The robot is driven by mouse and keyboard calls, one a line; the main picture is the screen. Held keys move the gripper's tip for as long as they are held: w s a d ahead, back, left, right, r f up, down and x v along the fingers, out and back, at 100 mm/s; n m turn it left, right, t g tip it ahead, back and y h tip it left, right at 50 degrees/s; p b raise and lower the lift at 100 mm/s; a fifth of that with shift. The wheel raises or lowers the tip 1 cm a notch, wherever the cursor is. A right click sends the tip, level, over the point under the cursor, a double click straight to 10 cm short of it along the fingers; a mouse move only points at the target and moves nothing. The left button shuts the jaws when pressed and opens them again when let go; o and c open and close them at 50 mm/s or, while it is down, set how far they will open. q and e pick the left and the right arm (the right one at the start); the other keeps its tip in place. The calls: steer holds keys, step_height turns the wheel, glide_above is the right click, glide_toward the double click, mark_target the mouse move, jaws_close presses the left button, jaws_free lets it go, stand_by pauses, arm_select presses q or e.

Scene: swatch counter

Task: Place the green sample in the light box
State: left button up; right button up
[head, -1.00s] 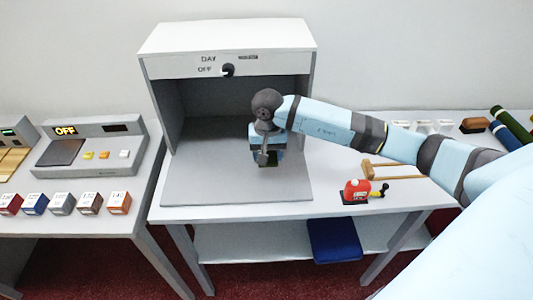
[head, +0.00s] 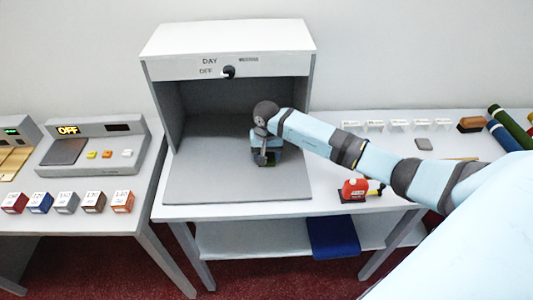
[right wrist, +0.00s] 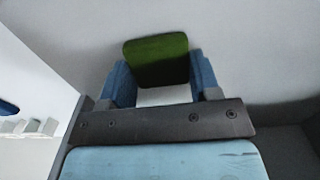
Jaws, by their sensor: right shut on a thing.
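My right gripper (head: 265,158) is at the box's opening, low over this floor. In the right wrist view, the green sample (right wrist: 157,58), a flat rounded square, sits between the blue fingers of my right gripper (right wrist: 160,75), which is shut on it. In the head view the gripper mostly hides the sample; I cannot tell whether it touches the floor. My left gripper is not in view.
A red device (head: 355,188) stands right of the box, below my right arm. White holders (head: 398,125) and a brown block (head: 471,125) are behind the arm. Left, a console reading OFF (head: 95,148) and several coloured sample boxes (head: 67,203) stand on another counter.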

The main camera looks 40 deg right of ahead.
steer(key=shift+f+b, duration=0.2)
steer(key=shift+b, duration=0.1)
steer(key=o, duration=1)
steer(key=shift+r, duration=0.1)
